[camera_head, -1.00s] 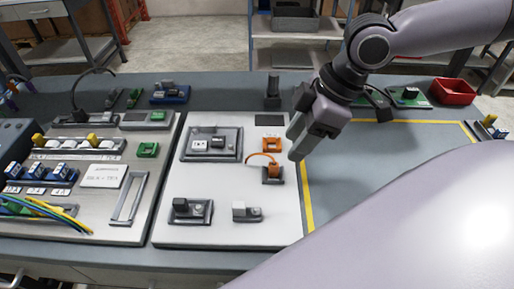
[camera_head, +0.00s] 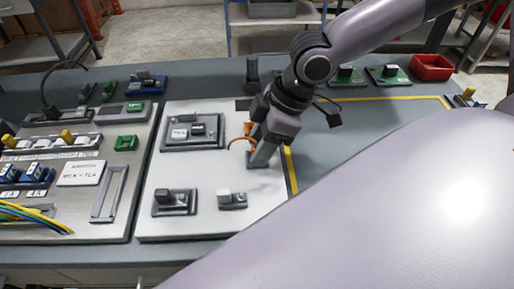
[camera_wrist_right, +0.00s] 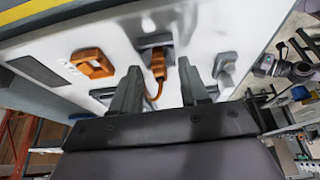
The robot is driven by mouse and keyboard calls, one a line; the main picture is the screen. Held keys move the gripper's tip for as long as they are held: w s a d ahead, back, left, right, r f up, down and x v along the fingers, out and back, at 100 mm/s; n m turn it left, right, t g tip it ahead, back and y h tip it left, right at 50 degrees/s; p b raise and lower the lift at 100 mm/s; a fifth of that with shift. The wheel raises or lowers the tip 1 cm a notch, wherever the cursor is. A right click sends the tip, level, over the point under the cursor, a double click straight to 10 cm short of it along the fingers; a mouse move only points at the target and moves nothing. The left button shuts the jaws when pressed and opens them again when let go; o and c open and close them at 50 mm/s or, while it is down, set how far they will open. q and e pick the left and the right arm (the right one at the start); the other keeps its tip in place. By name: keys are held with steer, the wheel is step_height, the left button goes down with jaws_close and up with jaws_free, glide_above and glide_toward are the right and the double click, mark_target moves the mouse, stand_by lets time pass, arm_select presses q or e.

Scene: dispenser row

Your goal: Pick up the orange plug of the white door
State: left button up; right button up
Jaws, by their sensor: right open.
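The white door (camera_head: 191,219) lies flat on the bench in the head view. The orange plug (camera_wrist_right: 157,66) shows in the right wrist view, in a dark holder (camera_wrist_right: 155,41), with its orange cable curving down. In the head view the right gripper (camera_head: 262,155) hides most of the plug; only the orange cable (camera_head: 240,141) and a bit of orange show. My left gripper is not in view.
Dark blocks on bases (camera_head: 174,202) and a framed panel (camera_head: 193,132) are on the door. A grey panel with coloured parts (camera_head: 125,180) lies to the left. A red bin (camera_head: 432,67) stands at back right. The yellow-outlined area (camera_head: 345,130) has free room.

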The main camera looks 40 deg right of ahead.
jaws_close()
steer(key=shift+r, duration=0.1)
steer(key=shift+r, duration=0.5)
step_height(320, 180, up, 19)
steer(key=p, duration=0.2)
steer(key=shift+w, duration=0.15)
steer(key=shift+r, duration=1.15)
stand_by(0.6)
